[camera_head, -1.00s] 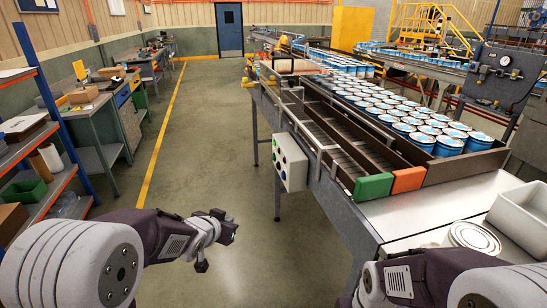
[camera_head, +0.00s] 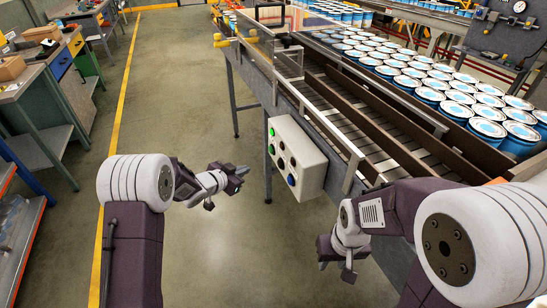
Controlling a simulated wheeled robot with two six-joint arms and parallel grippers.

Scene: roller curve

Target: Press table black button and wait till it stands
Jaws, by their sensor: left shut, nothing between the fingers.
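A pale control box (camera_head: 311,172) is fixed to the near side of the conveyor table (camera_head: 246,75). Which dark one is the task's black button is unclear at this size. My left gripper (camera_head: 241,174) is shut and empty, in the air left of the box and apart from it in the picture. My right gripper (camera_head: 348,274) hangs below and right of the box, apart from it; its fingers are too small to judge.
Rows of blue-and-white cans (camera_head: 436,87) stand on the conveyor beyond brown rails, beside bare rollers (camera_head: 350,103). A table leg (camera_head: 233,100) stands behind my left gripper. Workbenches (camera_head: 45,115) and a shelf line the left. The floor (camera_head: 180,90) between is clear.

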